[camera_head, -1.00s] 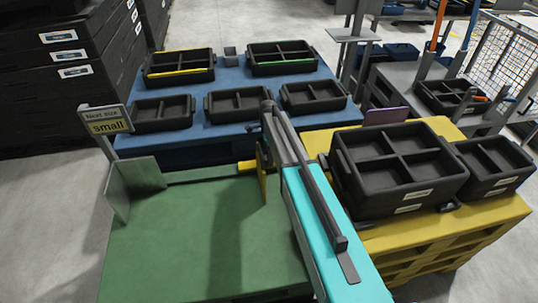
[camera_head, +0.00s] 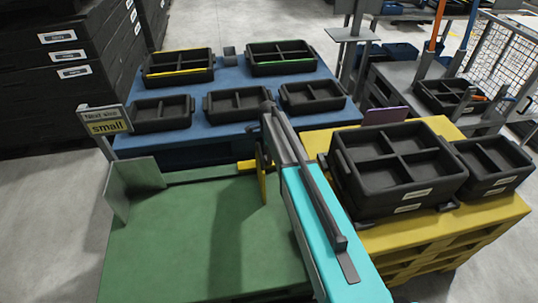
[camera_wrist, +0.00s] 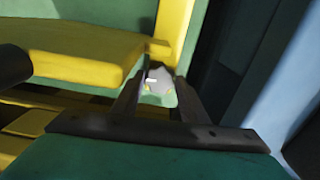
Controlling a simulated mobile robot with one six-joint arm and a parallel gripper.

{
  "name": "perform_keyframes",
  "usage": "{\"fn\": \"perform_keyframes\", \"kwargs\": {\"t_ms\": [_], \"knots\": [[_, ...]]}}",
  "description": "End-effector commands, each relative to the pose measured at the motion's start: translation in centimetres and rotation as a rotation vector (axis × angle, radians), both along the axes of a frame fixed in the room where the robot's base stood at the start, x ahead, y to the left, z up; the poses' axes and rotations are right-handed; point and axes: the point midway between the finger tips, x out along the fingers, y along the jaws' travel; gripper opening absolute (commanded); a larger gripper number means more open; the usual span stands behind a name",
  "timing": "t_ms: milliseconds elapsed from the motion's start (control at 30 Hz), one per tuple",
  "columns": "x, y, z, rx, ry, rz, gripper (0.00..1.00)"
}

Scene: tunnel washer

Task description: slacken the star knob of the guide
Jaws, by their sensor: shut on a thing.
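The yellow guide (camera_head: 262,184) stands at the right end of a rail at the back edge of the green table (camera_head: 180,240). In the wrist view, the star knob (camera_wrist: 158,86) is a small pale grey piece with yellow marks beside yellow parts. My gripper (camera_wrist: 157,98) is shut on the star knob, one finger on either side of it. Most of the knob is hidden between the fingers, so its turn position cannot be told. In the head view my turquoise arm hides the knob and the fingers.
A sign (camera_head: 107,127) reading "Next size small" stands at the left above a grey plate (camera_head: 143,174). The blue table (camera_head: 230,88) behind holds several black trays. Stacked black crates (camera_head: 395,165) stand on a yellow pallet (camera_head: 480,215) close to my arm's right. The green tabletop is clear.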

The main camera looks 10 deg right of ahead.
Motion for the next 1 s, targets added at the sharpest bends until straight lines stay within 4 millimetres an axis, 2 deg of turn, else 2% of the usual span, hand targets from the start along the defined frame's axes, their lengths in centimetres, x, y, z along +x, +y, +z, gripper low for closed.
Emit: {"fn": "perform_keyframes", "kwargs": {"t_ms": [1000], "knots": [[-0.01, 0.21, 0.09, 0.001, 0.000, 0.711, 0.17]]}}
